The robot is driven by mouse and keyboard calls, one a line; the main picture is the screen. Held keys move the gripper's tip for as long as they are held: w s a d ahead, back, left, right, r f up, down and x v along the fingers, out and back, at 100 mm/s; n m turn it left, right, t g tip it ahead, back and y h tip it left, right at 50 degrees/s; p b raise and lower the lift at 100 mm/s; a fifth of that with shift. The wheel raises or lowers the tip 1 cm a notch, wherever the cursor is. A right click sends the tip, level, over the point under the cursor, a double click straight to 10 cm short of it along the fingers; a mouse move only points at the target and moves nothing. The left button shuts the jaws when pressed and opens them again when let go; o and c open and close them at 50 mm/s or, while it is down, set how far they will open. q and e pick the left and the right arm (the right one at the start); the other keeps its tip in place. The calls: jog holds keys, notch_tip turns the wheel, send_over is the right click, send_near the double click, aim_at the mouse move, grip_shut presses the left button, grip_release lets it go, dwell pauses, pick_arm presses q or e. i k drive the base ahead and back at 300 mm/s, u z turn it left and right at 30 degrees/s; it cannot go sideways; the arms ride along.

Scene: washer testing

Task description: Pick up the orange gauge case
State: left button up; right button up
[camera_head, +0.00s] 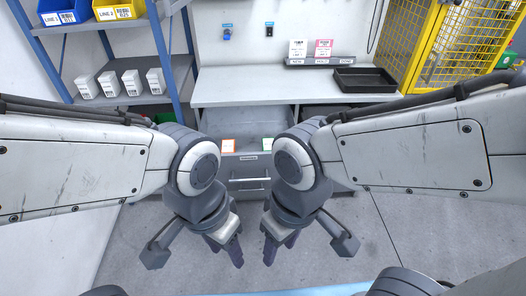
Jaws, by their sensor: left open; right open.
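A small orange-edged case with a white top (228,146) lies on the grey drawer cabinet (248,186) below the workbench. A similar green-edged case (267,144) lies to its right, partly hidden by my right arm. My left gripper (227,248) is open and empty, pointing down over the floor in front of the cabinet. My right gripper (281,247) is also open and empty, close beside the left one. Both grippers are apart from the cases and appear lower in the picture than them.
The workbench (240,90) carries a black tray (365,80) and a rack with cards (320,61). A blue-framed shelf (125,72) at left holds white boxes (132,83) and blue and yellow bins. A yellow mesh cage (455,45) stands at right. The grey floor in front looks clear.

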aim_at(228, 146)
jog(key=u, duration=0.85)
jog(key=i, duration=1.6)
jog(key=z, duration=1.25)
